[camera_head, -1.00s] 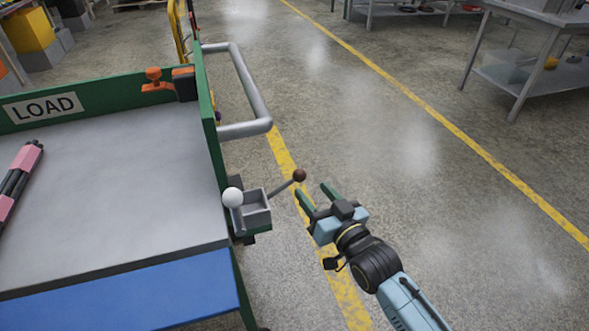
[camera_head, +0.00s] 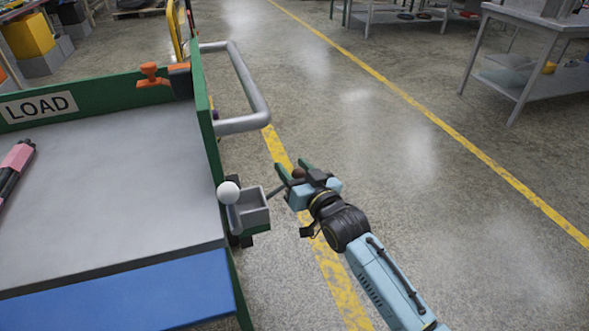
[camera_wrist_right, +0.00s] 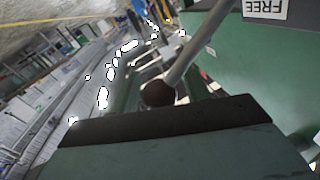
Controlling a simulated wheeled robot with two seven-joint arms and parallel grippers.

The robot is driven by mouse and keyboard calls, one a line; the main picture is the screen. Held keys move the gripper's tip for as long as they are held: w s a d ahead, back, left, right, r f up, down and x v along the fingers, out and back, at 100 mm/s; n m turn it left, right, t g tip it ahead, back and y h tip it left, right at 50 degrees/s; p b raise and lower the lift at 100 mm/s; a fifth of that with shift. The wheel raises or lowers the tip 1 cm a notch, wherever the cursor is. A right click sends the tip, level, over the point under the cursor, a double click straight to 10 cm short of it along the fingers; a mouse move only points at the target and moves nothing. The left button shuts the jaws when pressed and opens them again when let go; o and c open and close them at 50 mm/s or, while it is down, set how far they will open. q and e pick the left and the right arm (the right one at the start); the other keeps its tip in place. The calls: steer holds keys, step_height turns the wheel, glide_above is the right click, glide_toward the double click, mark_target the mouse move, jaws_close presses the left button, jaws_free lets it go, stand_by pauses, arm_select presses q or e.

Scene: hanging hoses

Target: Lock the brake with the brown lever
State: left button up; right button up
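The brown lever's ball knob (camera_head: 298,173) tops a grey rod (camera_head: 277,190) that leans right from a grey bracket box (camera_head: 252,209) on the cart's side. My right gripper (camera_head: 292,168) is at the knob, with its green fingers spread and the knob showing between them. In the wrist view the knob (camera_wrist_right: 158,93) sits just beyond a dark-edged green finger (camera_wrist_right: 170,135), with its rod rising to the upper right. Contact between knob and fingers cannot be told. My left gripper is not in view.
A white ball knob (camera_head: 228,192) stands beside the box. The green cart (camera_head: 207,130) has a grey handle rail (camera_head: 262,95), a LOAD sign (camera_head: 38,107) and an orange latch (camera_head: 151,76). A FREE sign (camera_wrist_right: 266,10) shows in the wrist view.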

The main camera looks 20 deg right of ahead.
jaws_close()
steer(key=shift+f, duration=0.1)
